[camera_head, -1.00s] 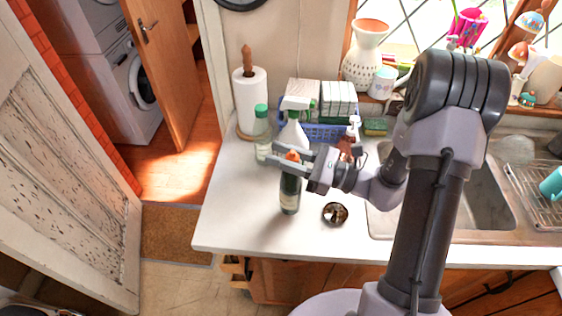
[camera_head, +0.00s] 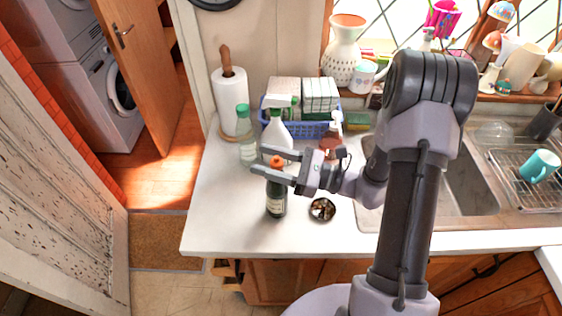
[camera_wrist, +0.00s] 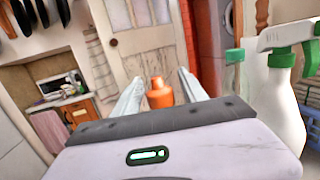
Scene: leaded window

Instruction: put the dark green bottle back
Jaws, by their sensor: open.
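The dark green bottle (camera_head: 276,198) stands upright on the white counter, with an orange cap and a pale label. Its orange top also shows in the wrist view (camera_wrist: 159,94), between the two fingers and clear of both. My gripper (camera_head: 262,162) is open, its fingers level and pointing left around the height of the bottle's cap. In the head view one finger passes behind the cap and the other in front of it. The bottle's lower part is hidden in the wrist view.
A white spray bottle (camera_head: 277,135) and a green-capped clear bottle (camera_head: 245,138) stand close behind. A blue basket (camera_head: 305,129), a soap bottle (camera_head: 331,138) and a paper towel roll (camera_head: 230,96) are further back. A small dark bowl (camera_head: 322,209) sits right of the bottle. The counter's front left is clear.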

